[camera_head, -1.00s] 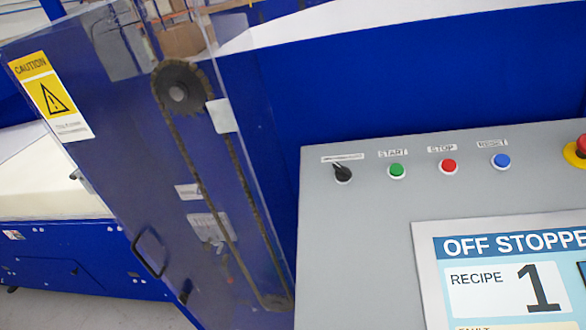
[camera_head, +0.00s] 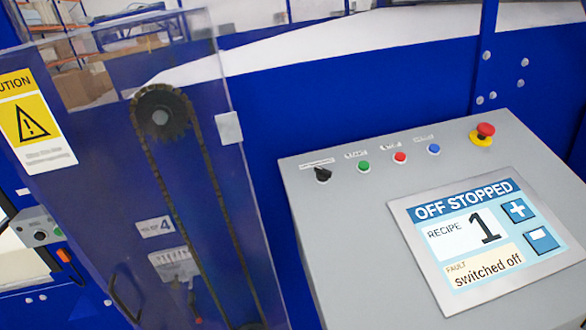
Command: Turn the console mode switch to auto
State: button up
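The console (camera_head: 350,225) is a grey sloped panel at the right of the view. Its mode switch (camera_head: 322,174) is a small black rotary knob at the panel's upper left, under a small label too small to read. The knob's pointer appears tilted to the upper left. The screen (camera_head: 480,237) reads "OFF STOPPED", "RECIPE 1" and "FAULT switched off". My gripper is not in view.
Green (camera_head: 363,167), red (camera_head: 400,158) and blue (camera_head: 433,149) buttons sit right of the switch. A red emergency stop (camera_head: 485,131) is further right. A clear guard (camera_head: 180,200) over a chain drive stands left of the console.

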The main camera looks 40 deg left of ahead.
aim_at(324, 175)
jog(key=u, duration=0.1)
jog(key=i, duration=1)
jog(key=z, duration=0.05)
